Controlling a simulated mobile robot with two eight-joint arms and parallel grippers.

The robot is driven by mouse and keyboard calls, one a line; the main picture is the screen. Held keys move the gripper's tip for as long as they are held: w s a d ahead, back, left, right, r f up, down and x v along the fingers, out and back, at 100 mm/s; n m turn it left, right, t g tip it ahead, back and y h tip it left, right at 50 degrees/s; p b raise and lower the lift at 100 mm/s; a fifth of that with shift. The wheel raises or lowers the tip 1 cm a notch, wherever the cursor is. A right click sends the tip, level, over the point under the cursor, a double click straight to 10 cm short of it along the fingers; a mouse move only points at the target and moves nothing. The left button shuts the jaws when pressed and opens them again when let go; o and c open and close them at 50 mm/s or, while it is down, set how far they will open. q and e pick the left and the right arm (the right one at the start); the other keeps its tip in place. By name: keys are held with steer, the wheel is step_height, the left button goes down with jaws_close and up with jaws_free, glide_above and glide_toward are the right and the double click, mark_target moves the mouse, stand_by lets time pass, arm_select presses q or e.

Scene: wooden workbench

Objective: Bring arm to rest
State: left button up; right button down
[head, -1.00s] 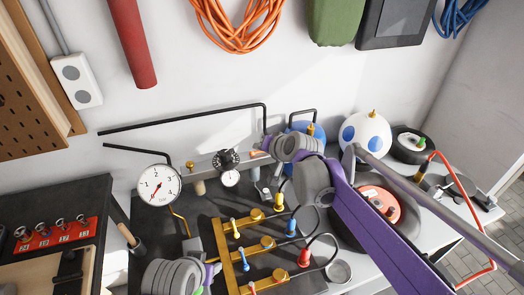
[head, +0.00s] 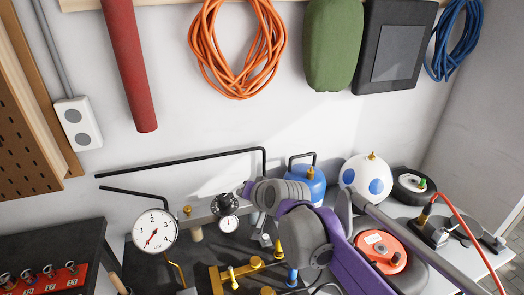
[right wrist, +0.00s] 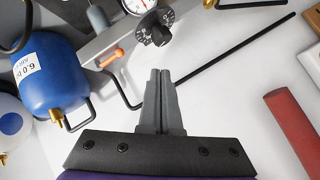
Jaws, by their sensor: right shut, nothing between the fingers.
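My right arm comes in from the lower right in the head view, with purple links and grey joints. Its right gripper (head: 249,190) is over the back of the bench, in front of the black pipe and close to the black knob. The fingertips are hard to make out there. In the right wrist view the two grey fingers (right wrist: 161,73) are together and empty, against the white wall and black pipe. My left gripper is not in the head view.
A pressure gauge (head: 155,231), black knob (head: 224,204), blue tank (head: 311,190) and white tank (head: 367,178) stand close around the right arm. An orange disc (head: 381,250) is beside the purple link. An orange cable (head: 237,85) hangs on the wall above.

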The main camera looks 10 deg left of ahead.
steer(key=s+d+f+g+h, duration=0.1)
steer(key=s+d+f+h, duration=0.1)
steer(key=s+d+f, duration=0.3)
steer(key=s+d+f+g+h, duration=0.1)
steer(key=s+d+f, duration=0.5)
steer(key=s+d, duration=0.6)
steer(key=s+d+f+h, duration=0.3)
steer(key=s+d+f, duration=0.3)
steer(key=s+d, duration=0.3)
steer(key=d, duration=0.3)
steer(key=shift+s+d+f+n+g+h, duration=0.2)
steer(key=shift+s+d+n+g+h, duration=0.05)
steer(key=shift+d+n+g+h, duration=0.15)
